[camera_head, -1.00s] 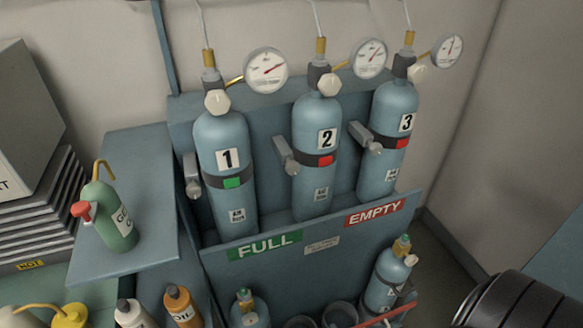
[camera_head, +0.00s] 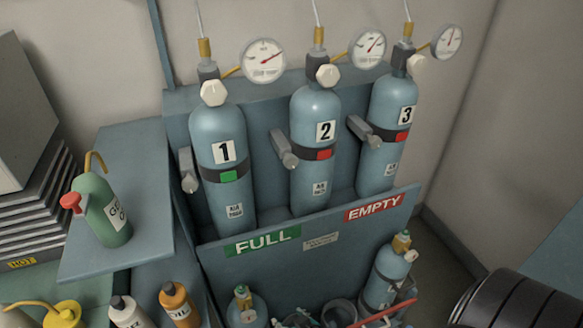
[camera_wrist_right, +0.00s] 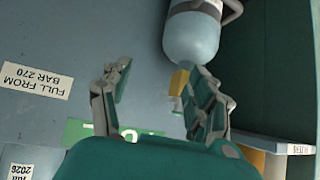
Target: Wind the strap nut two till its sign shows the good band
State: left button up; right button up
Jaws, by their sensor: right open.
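Cylinder two (camera_head: 316,185) stands upright in the rack between cylinder one (camera_head: 221,190) and cylinder three (camera_head: 383,165). Its strap nut (camera_head: 289,160) is a grey piece at the left of the dark strap. The sign (camera_head: 323,155) on that strap shows red. The sign on strap one (camera_head: 228,177) is green and that on strap three (camera_head: 402,136) is red. My right gripper (camera_wrist_right: 163,85) is open and empty in the right wrist view, beside a blue cylinder (camera_wrist_right: 190,38). Small grey shapes at the head view's bottom edge may be its fingers. My left gripper is not in view.
The rack's front panel (camera_head: 285,262) carries a green FULL sign (camera_head: 262,241) and a red EMPTY sign (camera_head: 373,208). A smaller cylinder (camera_head: 385,275) stands at lower right near a red bar (camera_head: 385,313). A green bottle (camera_head: 104,212) stands on the left shelf.

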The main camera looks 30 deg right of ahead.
jog(key=w+d+r+m+t+h, duration=0.1)
jog(key=w+d+r+t, duration=0.15)
jog(key=r, duration=0.55)
jog(key=w+d+r+t+h, duration=0.1)
jog(key=w+d+r, duration=0.2)
jog(key=r, duration=0.5)
jog(key=t+h+b, duration=0.1)
jog(key=t+h, duration=0.1)
jog(key=t, duration=0.2)
send_near(292, 163)
jog(key=shift+m, duration=0.4)
jog(key=p+x, duration=0.2)
jog(key=x, duration=0.8)
